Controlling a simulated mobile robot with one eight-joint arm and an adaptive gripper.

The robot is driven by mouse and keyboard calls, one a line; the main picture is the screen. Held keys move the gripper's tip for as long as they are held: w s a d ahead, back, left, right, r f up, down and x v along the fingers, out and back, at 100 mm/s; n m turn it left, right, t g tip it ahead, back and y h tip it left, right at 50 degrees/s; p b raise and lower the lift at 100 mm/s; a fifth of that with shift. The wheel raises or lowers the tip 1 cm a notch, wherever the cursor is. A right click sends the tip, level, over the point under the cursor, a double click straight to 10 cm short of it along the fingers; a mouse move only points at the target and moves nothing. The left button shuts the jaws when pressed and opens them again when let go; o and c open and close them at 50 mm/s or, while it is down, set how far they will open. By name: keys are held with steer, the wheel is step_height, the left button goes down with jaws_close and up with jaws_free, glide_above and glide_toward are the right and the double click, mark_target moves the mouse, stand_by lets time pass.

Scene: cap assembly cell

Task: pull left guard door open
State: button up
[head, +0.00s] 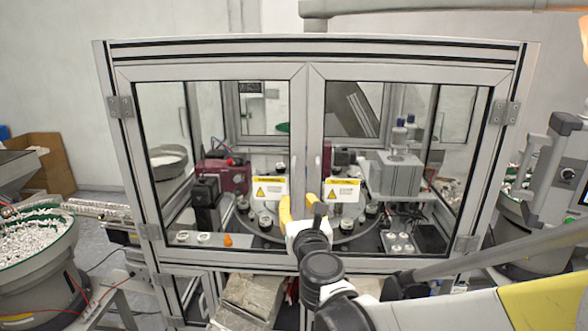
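The left guard door (298,130) is a grey-framed clear panel on the left half of the cabinet front. It looks shut, its inner edge meeting the right guard door (316,130) at the middle. Hinges (120,107) are on its outer left side. A yellow-and-white warning label (269,189) is on its lower right. The fingers look apart, with nothing visibly held. I cannot tell whether it touches the door, and it hides part of the lower meeting edges.
Behind the panels are a round table with several small parts, a red unit (222,173) and a grey block (394,175). A bowl feeder (40,262) stands at the left, another machine (552,180) at the right. Floor shows left of the cabinet.

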mark_target(294, 185)
steer(key=w, duration=0.3)
steer(key=w+a+p, duration=0.1)
steer(key=w, duration=0.5)
steer(key=shift+w+a, duration=0.2)
steer(key=shift+w, duration=0.1)
jaws_close()
